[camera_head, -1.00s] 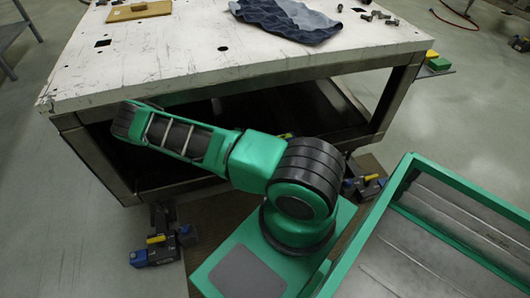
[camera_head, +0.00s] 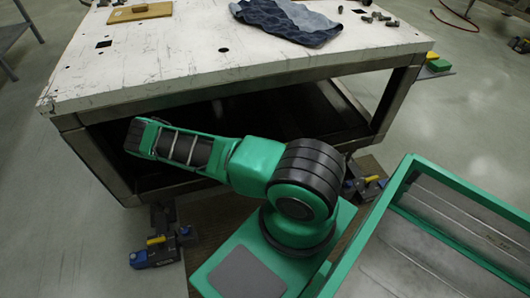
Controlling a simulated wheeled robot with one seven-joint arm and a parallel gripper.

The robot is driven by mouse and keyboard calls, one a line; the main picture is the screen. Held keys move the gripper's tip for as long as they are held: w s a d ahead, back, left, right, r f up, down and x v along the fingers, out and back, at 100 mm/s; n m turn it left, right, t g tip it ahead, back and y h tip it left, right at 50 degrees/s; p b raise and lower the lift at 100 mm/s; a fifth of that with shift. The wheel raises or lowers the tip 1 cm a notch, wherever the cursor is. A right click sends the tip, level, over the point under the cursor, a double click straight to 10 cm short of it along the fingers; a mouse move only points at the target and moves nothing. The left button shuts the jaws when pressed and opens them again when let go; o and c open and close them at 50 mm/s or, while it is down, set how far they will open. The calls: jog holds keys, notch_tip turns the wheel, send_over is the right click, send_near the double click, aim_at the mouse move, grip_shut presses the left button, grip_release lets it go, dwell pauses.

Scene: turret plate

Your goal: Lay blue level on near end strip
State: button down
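I do not see a blue level in this view. The white, scratched tabletop (camera_head: 150,65) fills the upper part of the picture, and the band along its near edge (camera_head: 240,72) is bare. My green and black arm reaches left in front of the table, below the level of its top. My gripper is not in view, so I cannot tell whether it holds anything.
A crumpled blue denim cloth (camera_head: 288,20) and a tan board (camera_head: 139,11) lie on the table. Several small metal parts (camera_head: 378,17) lie at the far right. The table's dark lower shelf (camera_head: 300,110) is open behind my arm. Yellow and green blocks (camera_head: 438,65) sit beyond the right corner.

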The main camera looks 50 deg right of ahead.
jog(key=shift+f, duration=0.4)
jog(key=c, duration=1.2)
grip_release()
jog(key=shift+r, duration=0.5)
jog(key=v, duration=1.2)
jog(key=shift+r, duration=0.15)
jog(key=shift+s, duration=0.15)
